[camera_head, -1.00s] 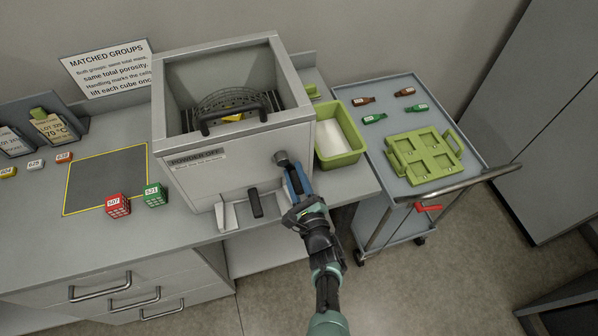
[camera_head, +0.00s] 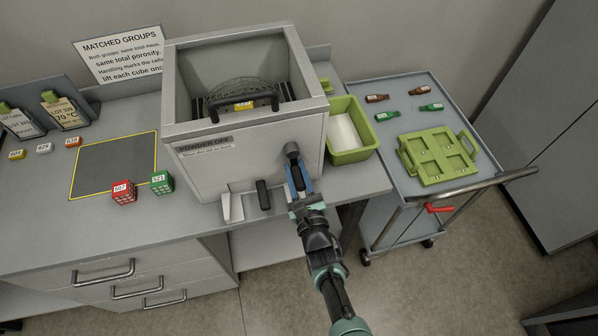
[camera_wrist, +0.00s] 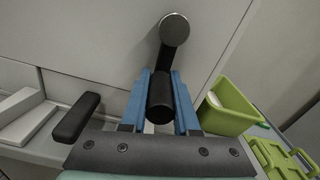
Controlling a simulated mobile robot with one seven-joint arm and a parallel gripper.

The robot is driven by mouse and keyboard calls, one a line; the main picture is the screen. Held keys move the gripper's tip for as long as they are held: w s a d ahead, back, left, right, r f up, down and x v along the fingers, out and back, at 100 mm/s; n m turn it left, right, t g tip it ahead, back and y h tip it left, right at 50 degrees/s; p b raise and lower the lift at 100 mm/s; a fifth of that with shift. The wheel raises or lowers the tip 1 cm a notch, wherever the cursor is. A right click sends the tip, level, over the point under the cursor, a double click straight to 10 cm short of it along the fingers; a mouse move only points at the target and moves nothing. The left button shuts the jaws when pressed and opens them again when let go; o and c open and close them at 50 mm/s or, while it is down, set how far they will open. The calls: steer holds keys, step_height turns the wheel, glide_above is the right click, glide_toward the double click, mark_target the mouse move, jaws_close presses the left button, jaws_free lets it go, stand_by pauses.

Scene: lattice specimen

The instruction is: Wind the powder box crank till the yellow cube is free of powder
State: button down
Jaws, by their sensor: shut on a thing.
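The powder box (camera_head: 240,160) is a grey open-topped box on the bench, labelled "POWDER OFF". The yellow cube (camera_head: 243,105) sits inside it, by a mesh basket (camera_head: 240,90) and behind a dark handle. Only part of the cube shows, and how much powder is on it cannot be told. The crank hub (camera_head: 292,150) is on the box's front wall, at the right. My gripper (camera_head: 300,185) is shut on the black crank handle, below the hub. In the wrist view the blue fingers (camera_wrist: 160,100) stand either side of the crank handle (camera_wrist: 160,97).
A green bin (camera_head: 350,150) with pale contents stands right of the box. A trolley (camera_head: 385,205) holds a green tray (camera_head: 440,175) and several small bottles. Red (camera_head: 123,193) and green (camera_head: 162,183) cubes stand left of the box, near a grey mat (camera_head: 115,165).

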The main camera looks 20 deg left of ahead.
mark_target(270, 157)
steer(key=m+b, duration=0.2)
steer(key=b, duration=0.1)
steer(key=s+a+m+b, duration=0.1)
steer(key=m+b, duration=0.1)
steer(key=b, duration=0.2)
steer(key=a+m+b, duration=0.1)
steer(key=m+b, duration=0.1)
steer(key=b, duration=0.2)
steer(key=shift+s+a+m, duration=0.2)
steer(key=shift+s+m, duration=0.1)
steer(key=shift+s+a+r+m+b, duration=0.2)
steer(key=shift+a+r+m+b, duration=0.15)
steer(key=shift+m+b, duration=0.65)
steer(key=shift+s+a+r+m, duration=0.15)
steer(key=shift+r+m, duration=0.25)
steer(key=shift+m, duration=0.05)
steer(key=shift+s+a+r+m, duration=0.1)
steer(key=shift+a+r+m, duration=0.05)
steer(key=shift+r+m, duration=0.3)
steer(key=shift+s+a+r+m+p, duration=0.2)
steer(key=shift+r+m+p, duration=0.15)
steer(key=shift+m, duration=0.65)
steer(key=shift+a+r+m, duration=0.1)
steer(key=shift+m, duration=0.3)
steer(key=c, duration=0.7)
jaws_free()
steer(key=shift+o, duration=0.2)
